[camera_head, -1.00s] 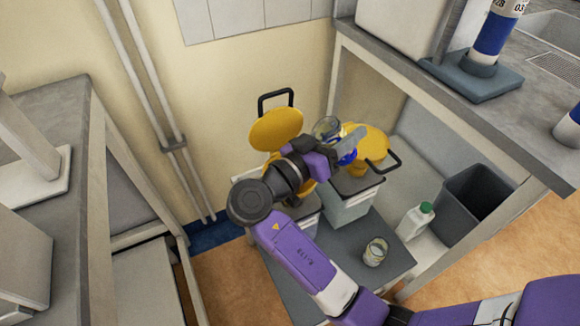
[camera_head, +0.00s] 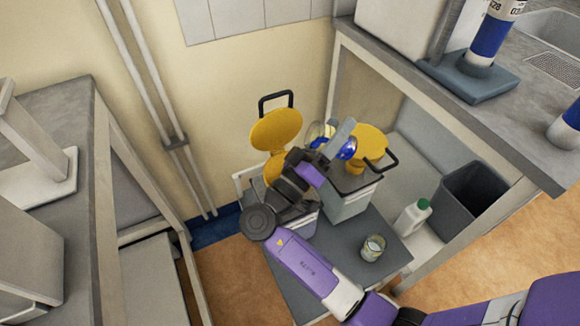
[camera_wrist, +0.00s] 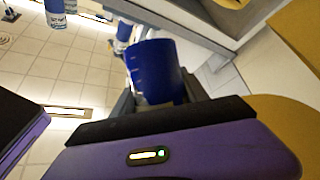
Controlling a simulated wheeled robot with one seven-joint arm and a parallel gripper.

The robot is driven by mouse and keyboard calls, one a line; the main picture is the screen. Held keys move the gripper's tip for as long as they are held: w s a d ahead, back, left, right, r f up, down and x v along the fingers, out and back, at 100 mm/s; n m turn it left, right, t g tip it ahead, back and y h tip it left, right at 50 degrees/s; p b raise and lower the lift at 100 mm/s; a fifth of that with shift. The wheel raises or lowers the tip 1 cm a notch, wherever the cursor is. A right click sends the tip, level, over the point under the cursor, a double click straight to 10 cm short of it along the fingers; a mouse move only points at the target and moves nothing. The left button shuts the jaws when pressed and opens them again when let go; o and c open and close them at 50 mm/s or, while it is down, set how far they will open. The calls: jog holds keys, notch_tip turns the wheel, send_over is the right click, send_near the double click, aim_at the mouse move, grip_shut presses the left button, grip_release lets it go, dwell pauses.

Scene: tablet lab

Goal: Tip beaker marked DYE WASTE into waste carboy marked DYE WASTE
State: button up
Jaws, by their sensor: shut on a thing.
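My gripper (camera_head: 333,145) is shut on a clear beaker with blue liquid (camera_head: 347,149), partly hidden by a finger. In the wrist view the beaker (camera_wrist: 155,68) sits between the fingers and looks tilted, with blue over most of its wall. No label on it is readable. Two grey carboys with yellow funnel tops stand below. The left carboy's yellow top (camera_head: 276,129) is raised; my wrist hides part of its body. The right carboy (camera_head: 350,203) has a yellow top (camera_head: 369,141) just right of the beaker. I cannot read their labels or see liquid falling.
A small glass beaker (camera_head: 373,249) stands on the low grey platform (camera_head: 335,262) in front of the carboys. A white bottle with a green cap (camera_head: 413,215) and a dark bin (camera_head: 473,200) are at right. The bench (camera_head: 440,100) overhangs the right; a wall is behind.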

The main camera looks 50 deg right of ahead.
aim_at(323, 126)
jog(key=shift+w+a+r+n+t+h+p, duration=0.15)
jog(key=shift+r+n+t+h+p, duration=0.5)
jog(key=shift+n+p, duration=0.35)
jog(key=shift+n, duration=0.3)
jog(key=shift+w+a+r+n+t+h, duration=0.25)
jog(key=shift+w+a+n+t, duration=0.1)
jog(key=shift+n, duration=0.15)
jog(key=shift+s+r+n+t+p, duration=0.1)
jog(key=shift+s+n+t+p, duration=0.05)
jog(key=shift+n+t+p, duration=0.2)
jog(key=shift+r+n+t, duration=0.1)
jog(key=shift+n+t, duration=0.15)
jog(key=shift+t, duration=0.1)
jog(key=shift+r+n+t+h+p, duration=0.3)
jog(key=shift+r+n+t+p, duration=0.2)
jog(key=shift+n, duration=0.1)
jog(key=shift+w+a+r+n+t+p, duration=0.15)
jog(key=shift+w+r+n+t+p, duration=0.15)
jog(key=shift+w+r+n+t, duration=0.35)
jog(key=shift+s+a+r+n+t, duration=0.1)
jog(key=shift+r+n+t, duration=0.05)
jog(key=shift+n+t, duration=0.75)
jog(key=shift+r+n+t, duration=0.15)
jog(key=shift+n+t, duration=0.6)
jog(key=shift+n, duration=0.2)
